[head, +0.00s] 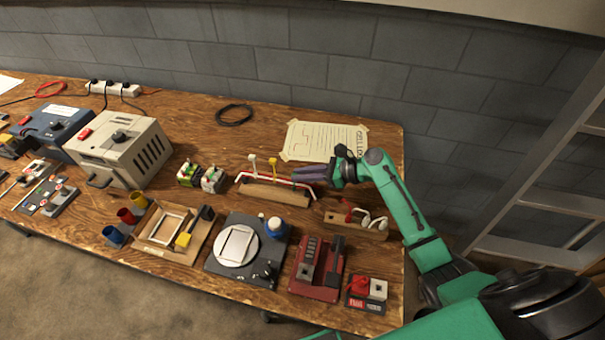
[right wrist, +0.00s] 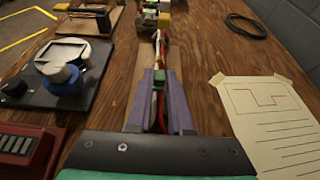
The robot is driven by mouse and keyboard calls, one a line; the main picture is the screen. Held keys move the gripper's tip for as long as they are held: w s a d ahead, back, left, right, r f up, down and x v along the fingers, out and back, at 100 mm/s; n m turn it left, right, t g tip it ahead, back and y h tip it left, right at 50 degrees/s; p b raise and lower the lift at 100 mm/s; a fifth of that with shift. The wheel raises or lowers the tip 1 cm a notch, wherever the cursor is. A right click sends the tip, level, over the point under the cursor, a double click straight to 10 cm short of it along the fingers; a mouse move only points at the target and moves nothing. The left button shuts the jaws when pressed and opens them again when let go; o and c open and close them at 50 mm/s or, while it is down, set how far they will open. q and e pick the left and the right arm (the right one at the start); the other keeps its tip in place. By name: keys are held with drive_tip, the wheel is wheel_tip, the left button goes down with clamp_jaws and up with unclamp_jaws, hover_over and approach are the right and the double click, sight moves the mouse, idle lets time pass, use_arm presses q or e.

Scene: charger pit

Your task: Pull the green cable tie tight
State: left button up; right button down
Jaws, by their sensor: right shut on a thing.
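The cable bundle (head: 275,182), with red and white wires, runs along a wooden stand (head: 270,194) near the table's middle. A white tie (head: 253,162) and a yellow tie (head: 274,166) stick up from it. My right gripper (head: 297,173) reaches in from the right, its purple fingers at the bundle's right part. In the right wrist view, a small green piece, which looks like the green cable tie (right wrist: 158,79), sits between the fingers (right wrist: 160,73), which are shut on it. In the head view the fingers hide it. My left gripper is not in view.
A wooden block with red and white parts (head: 355,222) stands just below my right forearm. A red device (head: 317,265) and a dark plate with a white disc (head: 247,250) are in front. A taped paper sheet (head: 325,138) lies behind, with bare table around it.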

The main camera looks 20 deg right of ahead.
idle(0.9)
wheel_tip(320, 180, up, 5)
drive_tip(key=p, duration=0.6)
drive_tip(key=shift+f, duration=0.25)
drive_tip(key=c, duration=0.8)
unclamp_jaws()
drive_tip(key=b+v, duration=0.1)
drive_tip(key=v, duration=1.3)
drive_tip(key=shift+s+d+r+b, duration=0.15)
drive_tip(key=shift+s+d+b, duration=0.05)
drive_tip(key=shift+d+b, duration=0.1)
